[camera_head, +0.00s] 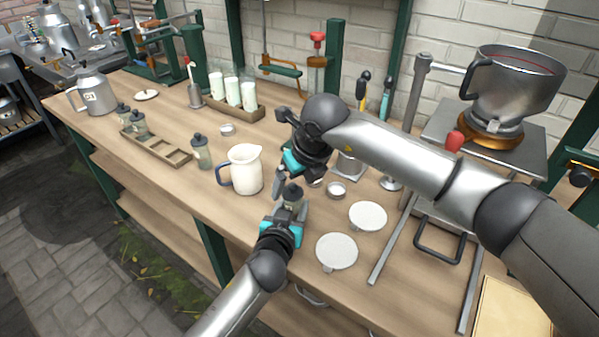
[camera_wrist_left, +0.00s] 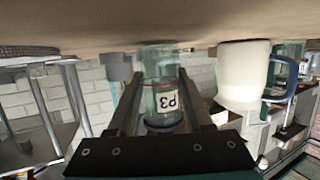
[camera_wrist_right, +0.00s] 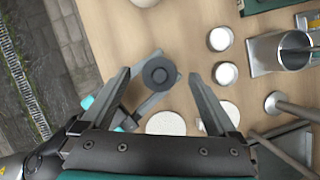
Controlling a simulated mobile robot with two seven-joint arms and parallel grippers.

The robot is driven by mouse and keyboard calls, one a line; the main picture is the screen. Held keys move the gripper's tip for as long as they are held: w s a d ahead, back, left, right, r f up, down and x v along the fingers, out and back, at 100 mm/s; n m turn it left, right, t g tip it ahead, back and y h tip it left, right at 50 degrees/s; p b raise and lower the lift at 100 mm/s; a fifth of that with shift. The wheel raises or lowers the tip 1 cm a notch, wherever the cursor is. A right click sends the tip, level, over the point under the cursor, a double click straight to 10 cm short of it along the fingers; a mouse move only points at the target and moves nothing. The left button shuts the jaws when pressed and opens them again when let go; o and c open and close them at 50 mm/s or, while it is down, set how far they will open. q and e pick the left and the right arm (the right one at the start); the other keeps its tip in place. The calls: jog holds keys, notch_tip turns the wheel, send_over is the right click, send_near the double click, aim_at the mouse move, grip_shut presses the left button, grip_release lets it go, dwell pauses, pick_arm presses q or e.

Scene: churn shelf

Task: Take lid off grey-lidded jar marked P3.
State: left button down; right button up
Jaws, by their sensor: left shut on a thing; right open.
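The jar marked P3 (camera_wrist_left: 163,95) is clear glass with a dark grey lid and a thin red line. It appears inverted in the left wrist view and stands upright on the bench in the head view (camera_head: 293,197). My left gripper (camera_head: 288,212) is shut on the jar's body from the front. My right gripper (camera_head: 291,180) is open above the jar. In the right wrist view the round lid (camera_wrist_right: 159,73) lies between its spread fingers, with space on both sides. The lid is on the jar.
A white pitcher (camera_head: 245,170) stands just left of the jar. Another lidded jar (camera_head: 201,152) and a wooden tray (camera_head: 172,150) with more jars are farther left. White discs (camera_head: 337,251) and small metal dishes (camera_head: 336,189) lie to the right. A metal pot (camera_head: 515,85) stands back right.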

aim_at(294, 186)
jog(key=shift+w+a+f, duration=0.1)
jog(key=shift+w+f, duration=0.05)
jog(key=shift+f, duration=0.35)
grip_shut()
dwell(0.5)
jog(key=shift+r, duration=0.2)
dwell(0.3)
jog(key=shift+r, duration=1)
jog(key=shift+r, duration=2)
pick_arm(q)
jog(key=shift+c, duration=1.2)
grip_release()
